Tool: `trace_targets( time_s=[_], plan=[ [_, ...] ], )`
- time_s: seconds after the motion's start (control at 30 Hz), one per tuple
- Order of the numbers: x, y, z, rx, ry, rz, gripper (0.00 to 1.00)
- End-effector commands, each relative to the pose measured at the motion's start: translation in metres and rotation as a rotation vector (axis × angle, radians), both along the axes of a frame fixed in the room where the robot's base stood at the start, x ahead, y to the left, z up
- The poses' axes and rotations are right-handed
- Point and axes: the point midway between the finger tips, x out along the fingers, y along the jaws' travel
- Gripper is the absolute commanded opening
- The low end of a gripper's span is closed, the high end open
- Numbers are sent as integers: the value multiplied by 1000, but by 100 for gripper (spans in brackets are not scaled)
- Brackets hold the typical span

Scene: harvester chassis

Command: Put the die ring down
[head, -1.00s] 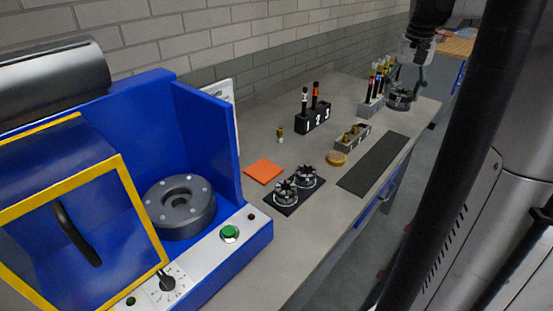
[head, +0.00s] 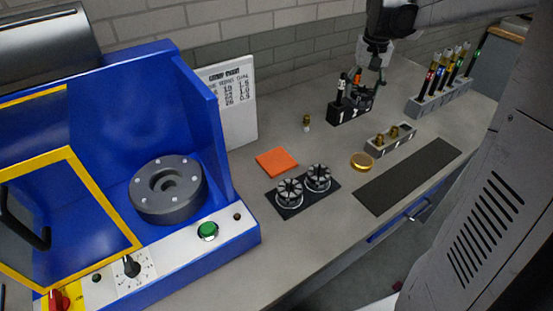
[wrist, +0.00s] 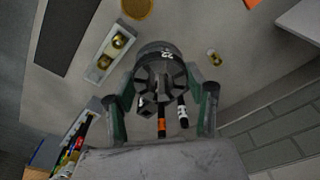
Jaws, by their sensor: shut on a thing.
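My gripper (head: 373,85) is shut on a dark segmented die ring, which shows in the wrist view (wrist: 160,70) between the two fingers, marked "22". In the head view my gripper is above the bench, by the black numbered holder (head: 345,114); the held ring overlaps the holder there and is hard to make out. Two similar die rings, one at left (head: 289,192) and one at right (head: 317,178), sit side by side on a black mat (head: 294,208). A round grey fixture (head: 167,193) with a central hole sits inside the blue machine.
The blue machine (head: 225,145) with its yellow-framed guard fills the left. An orange pad (head: 277,161), brass disc (head: 362,161), grey tray (head: 391,141), small brass part (head: 307,122) and rack of pens (head: 442,98) stand on the bench. A dark strip (head: 409,177) lies bare.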

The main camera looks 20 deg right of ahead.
Motion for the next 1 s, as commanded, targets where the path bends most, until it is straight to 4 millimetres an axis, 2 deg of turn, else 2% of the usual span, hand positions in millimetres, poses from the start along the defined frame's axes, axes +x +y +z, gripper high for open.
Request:
trace_targets(
  time_s=[0.03, 0.3, 0.5, 0.6, 0.7, 0.83, 1.0],
  plan=[
    [8, 24, -6, 0, 0, 31, 0],
    [28, 138, -42, 0, -1, 163, 0],
    [27, 204, -62, 0, -1, 238, 0],
    [25, 225, -69, 0, -1, 262, 0],
    [23, 237, -73, 0, -1, 275, 0],
    [23, 242, -86, 0, -1, 281, 0],
    [23, 242, -113, 0, -1, 281, 0]
  ],
)
